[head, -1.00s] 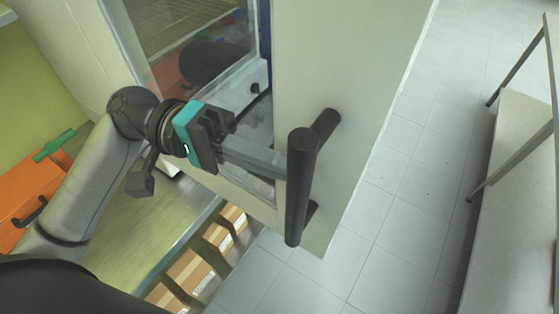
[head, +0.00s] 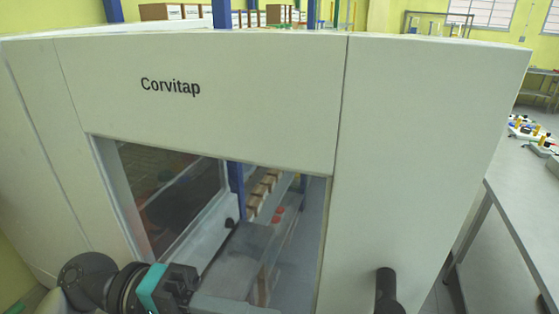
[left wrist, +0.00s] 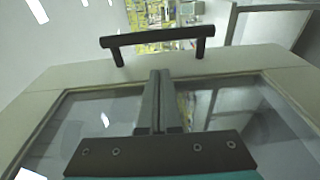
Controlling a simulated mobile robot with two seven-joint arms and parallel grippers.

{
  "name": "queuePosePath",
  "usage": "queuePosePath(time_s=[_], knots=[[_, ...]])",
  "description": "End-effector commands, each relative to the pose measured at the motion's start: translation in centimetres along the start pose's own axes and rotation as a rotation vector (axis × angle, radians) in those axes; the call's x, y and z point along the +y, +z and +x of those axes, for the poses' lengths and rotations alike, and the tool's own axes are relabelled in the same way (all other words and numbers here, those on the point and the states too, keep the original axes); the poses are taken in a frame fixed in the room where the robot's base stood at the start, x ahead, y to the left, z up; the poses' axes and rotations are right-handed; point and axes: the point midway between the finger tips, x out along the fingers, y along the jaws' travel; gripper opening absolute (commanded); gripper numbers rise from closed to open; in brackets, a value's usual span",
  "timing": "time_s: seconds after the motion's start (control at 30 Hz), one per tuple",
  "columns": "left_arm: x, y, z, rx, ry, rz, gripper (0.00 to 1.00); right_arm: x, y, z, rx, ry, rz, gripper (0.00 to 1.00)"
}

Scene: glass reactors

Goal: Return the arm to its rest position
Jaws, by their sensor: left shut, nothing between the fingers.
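My left arm comes in at the bottom left of the head view, and its gripper (head: 240,305) with a teal band is partly cut off by the lower edge. In the left wrist view the two fingers of this gripper (left wrist: 158,78) are together, shut with nothing between them. They point toward the door's black bar handle (left wrist: 157,37), apart from it. In the head view the handle (head: 387,290) stands to the right of the gripper, with its lower part out of frame. My right gripper is not in view.
A large white cabinet (head: 270,90) marked "Corvitap" fills the head view. Its glass window (head: 170,190) shows shelves and small boxes inside. A grey table (head: 520,205) with small items stands at right. Boxes (head: 170,12) are visible behind the cabinet top.

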Motion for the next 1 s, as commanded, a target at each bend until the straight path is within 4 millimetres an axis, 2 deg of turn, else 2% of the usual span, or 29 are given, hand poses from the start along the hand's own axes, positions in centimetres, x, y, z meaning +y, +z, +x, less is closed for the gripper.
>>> queuePosePath(time_s=[0.17,0.3,0.47,0.7,0.9,1.0], knots=[[-3.5,0.2,1.0,0.039,-0.116,0.057,0.00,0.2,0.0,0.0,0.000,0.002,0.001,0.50],[-8.1,0.3,1.6,0.089,-0.284,0.133,0.00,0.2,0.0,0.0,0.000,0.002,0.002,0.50],[-13.1,0.3,1.4,0.141,-0.496,0.212,0.00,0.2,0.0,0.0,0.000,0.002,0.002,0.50],[-19.2,1.0,-0.8,0.196,-0.830,0.293,0.00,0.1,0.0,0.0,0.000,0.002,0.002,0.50],[-22.9,2.3,-4.2,0.217,-1.121,0.318,0.00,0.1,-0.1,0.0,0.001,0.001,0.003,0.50],[-24.0,3.2,-6.1,0.218,-1.253,0.316,0.00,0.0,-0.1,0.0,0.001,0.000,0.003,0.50]])
